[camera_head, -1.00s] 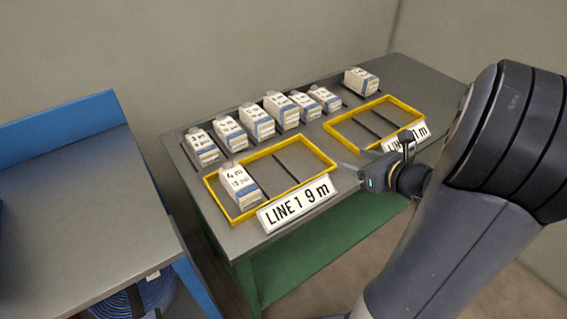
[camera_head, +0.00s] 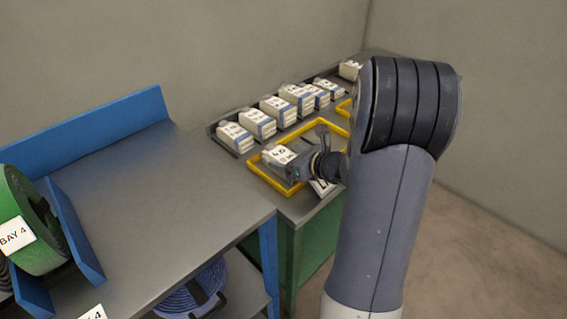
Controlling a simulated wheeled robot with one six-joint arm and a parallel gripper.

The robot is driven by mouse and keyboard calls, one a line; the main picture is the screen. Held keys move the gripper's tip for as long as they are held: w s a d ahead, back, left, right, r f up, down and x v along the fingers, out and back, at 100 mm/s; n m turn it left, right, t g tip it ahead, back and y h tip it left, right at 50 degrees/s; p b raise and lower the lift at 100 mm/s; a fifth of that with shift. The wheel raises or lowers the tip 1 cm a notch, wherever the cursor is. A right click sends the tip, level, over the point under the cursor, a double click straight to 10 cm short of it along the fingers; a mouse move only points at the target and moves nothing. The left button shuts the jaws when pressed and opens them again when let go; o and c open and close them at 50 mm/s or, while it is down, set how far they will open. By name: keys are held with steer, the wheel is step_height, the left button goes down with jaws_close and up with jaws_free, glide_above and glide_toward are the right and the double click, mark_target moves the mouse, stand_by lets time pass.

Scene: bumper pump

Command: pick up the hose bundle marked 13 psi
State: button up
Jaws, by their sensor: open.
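A white and blue block-shaped bundle (camera_head: 277,155) lies in the near yellow frame (camera_head: 262,171) on the grey bench. Its label shows a 4; the psi line is too small to read now, but looked like 13 psi a second ago. Several similar bundles stand in a row behind it, among them one at the left end (camera_head: 235,138) and one beside it (camera_head: 258,124); their small print is not legible. My gripper (camera_head: 288,169) is open at the front right of the framed bundle, close to it and overlapping it in view. Its fingertips are hard to make out, and contact cannot be told.
A blue-edged workbench (camera_head: 170,190) stands at left, with a green hose coil (camera_head: 35,225) in a blue rack. A blue hose coil (camera_head: 195,290) sits below it. My arm hides the bench's right side and most of the LINE 1 sign (camera_head: 322,187).

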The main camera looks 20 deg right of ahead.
steer(key=shift+c, duration=0.4)
steer(key=c, duration=1.3)
steer(key=shift+o, duration=0.2)
steer(key=shift+r, duration=0.1)
